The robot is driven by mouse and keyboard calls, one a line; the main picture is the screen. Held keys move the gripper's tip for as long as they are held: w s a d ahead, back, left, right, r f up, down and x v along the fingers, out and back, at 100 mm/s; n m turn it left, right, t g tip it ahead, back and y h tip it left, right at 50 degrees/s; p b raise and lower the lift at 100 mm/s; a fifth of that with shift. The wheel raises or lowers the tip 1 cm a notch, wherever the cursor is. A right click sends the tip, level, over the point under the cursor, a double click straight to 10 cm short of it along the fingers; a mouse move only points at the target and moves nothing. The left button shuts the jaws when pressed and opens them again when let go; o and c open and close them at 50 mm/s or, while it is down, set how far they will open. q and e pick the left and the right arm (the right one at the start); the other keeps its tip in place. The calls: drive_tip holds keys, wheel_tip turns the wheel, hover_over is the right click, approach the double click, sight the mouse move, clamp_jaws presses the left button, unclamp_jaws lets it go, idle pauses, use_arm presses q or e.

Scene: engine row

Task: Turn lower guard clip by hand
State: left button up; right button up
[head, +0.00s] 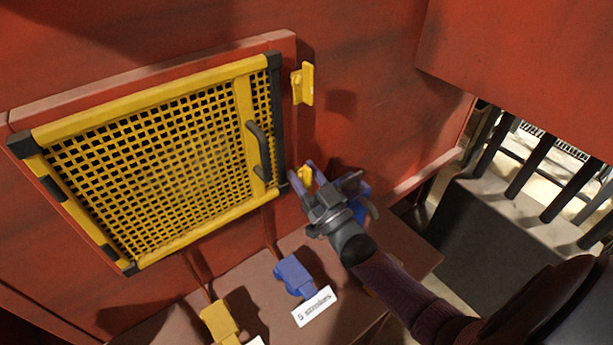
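The lower guard clip (305,175) is a small yellow piece on the red wall, just right of the guard's lower right corner. My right gripper (307,177) is at it, with one finger on each side, and covers part of it. A gap shows between the fingers, with the clip's yellow in it; I cannot tell whether they press on it. The upper clip (305,84) is yellow and stands clear of the frame's upper right corner. The guard (150,165) is a yellow mesh panel, lying in its opening. My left gripper is not in view.
A dark handle (258,150) sticks out from the guard's right side. Below, on a brown ledge (365,300), are a blue block (292,275), a yellow block (219,322) and a white label (314,306). Another blue part (361,188) is behind my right gripper. Dark railings (535,178) stand at right.

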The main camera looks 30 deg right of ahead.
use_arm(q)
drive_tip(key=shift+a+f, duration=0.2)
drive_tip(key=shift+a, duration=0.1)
use_arm(e)
drive_tip(key=v, duration=1)
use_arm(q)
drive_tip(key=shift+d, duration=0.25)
use_arm(e)
drive_tip(key=shift+s, duration=0.15)
